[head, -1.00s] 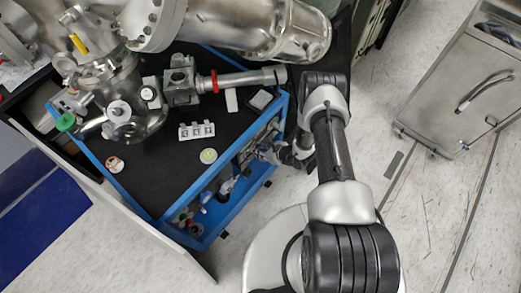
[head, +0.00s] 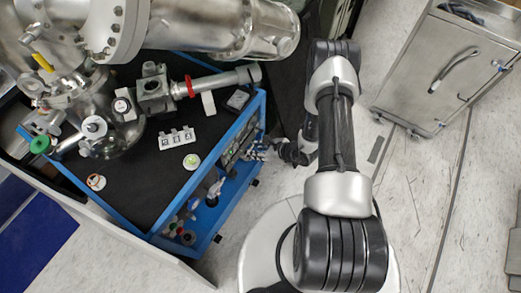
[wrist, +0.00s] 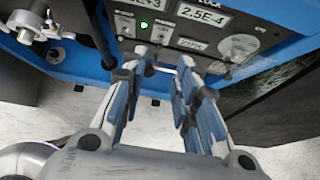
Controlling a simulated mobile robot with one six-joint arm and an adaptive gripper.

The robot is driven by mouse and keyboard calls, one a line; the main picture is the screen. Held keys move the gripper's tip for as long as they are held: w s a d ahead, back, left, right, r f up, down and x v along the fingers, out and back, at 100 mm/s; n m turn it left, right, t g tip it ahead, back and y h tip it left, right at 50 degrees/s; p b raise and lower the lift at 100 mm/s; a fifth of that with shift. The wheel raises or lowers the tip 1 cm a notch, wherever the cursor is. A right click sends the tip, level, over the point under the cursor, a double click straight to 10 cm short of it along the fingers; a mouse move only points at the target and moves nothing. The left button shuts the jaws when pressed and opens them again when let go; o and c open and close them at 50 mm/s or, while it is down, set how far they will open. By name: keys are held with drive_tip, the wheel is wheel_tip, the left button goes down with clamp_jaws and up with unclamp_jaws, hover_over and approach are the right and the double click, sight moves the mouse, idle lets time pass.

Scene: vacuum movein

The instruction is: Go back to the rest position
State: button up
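My gripper (wrist: 160,75) shows in the wrist view with its two blue-padded fingers apart and nothing between them. Its tips point at a black instrument panel (wrist: 180,25) with lit displays and a small green light, set in the blue cart. I cannot tell the exact gap to the panel. In the head view my gripper (head: 257,152) is small at the right side of the blue cart (head: 228,178), below the cart's top. My arm is bent, its wrist low beside the cart.
Metal vacuum chamber parts (head: 110,100) and a white three-part block (head: 177,138) are on the black cart top. A steel cabinet (head: 440,75) stands at the right. Bare floor (head: 410,190) lies between my arm and the cabinet. A dark surface (wrist: 270,100) is beside the cart.

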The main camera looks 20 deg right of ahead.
drive_tip(key=shift+v, duration=0.85)
